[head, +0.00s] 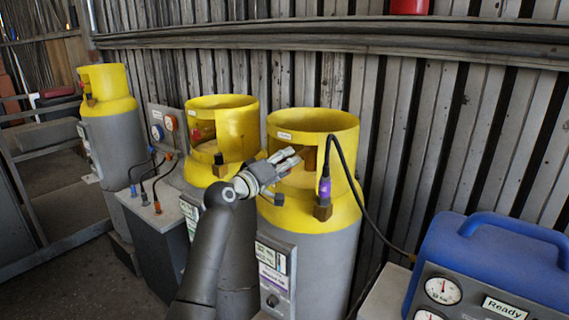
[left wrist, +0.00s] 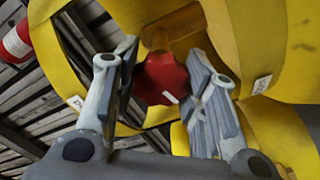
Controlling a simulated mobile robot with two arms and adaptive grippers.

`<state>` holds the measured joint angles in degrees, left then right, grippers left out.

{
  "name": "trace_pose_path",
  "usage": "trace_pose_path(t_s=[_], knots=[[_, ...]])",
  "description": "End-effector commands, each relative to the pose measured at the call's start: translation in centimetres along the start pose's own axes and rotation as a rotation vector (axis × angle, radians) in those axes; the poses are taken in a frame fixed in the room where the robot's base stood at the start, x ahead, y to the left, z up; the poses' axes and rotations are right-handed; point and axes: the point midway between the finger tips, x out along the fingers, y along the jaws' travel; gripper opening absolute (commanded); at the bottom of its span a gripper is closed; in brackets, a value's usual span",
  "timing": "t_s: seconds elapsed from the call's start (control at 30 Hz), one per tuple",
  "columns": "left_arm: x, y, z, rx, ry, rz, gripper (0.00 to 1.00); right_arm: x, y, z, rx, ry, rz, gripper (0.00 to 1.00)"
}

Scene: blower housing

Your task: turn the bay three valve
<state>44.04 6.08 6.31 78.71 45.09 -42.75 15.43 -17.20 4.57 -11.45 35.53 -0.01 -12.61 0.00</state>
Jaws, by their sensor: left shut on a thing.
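The nearest grey cylinder (head: 310,255) has a yellow collar (head: 330,125) around its valve. My left gripper (head: 288,160) reaches into the opening of this collar. In the left wrist view, a red lobed valve knob (left wrist: 162,78) with a white mark sits between the two fingers of my left gripper (left wrist: 165,85), which is shut on it. The knob is hidden behind the gripper in the head view. A brass-coloured valve body (left wrist: 165,35) shows behind the knob. My right gripper is not in view.
Two more yellow-collared cylinders stand to the left, a middle one (head: 222,130) and a far one (head: 108,140). A black hose with a purple fitting (head: 325,190) rises beside my gripper. A blue machine (head: 490,255) with gauges stands at right. A corrugated wall is behind.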

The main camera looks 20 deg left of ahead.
Motion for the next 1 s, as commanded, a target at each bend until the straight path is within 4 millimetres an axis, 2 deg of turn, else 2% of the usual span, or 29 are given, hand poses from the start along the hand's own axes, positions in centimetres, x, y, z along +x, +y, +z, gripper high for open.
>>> trace_pose_path(t_s=[0.2,0.23,0.4,0.77,1.0], knots=[[0.0,0.0,-0.1,0.001,0.002,0.0,0.16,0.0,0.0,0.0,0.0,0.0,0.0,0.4],[0.0,0.0,-0.1,0.001,0.002,0.0,0.44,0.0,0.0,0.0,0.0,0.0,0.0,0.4],[0.0,0.0,-0.1,0.001,0.001,0.0,0.62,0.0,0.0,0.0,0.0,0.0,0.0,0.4],[-0.2,0.0,0.0,0.002,0.001,0.0,0.62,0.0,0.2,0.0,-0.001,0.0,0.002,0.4],[-2.6,-0.1,-0.1,0.003,0.002,-0.001,0.62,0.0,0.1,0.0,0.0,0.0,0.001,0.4]])
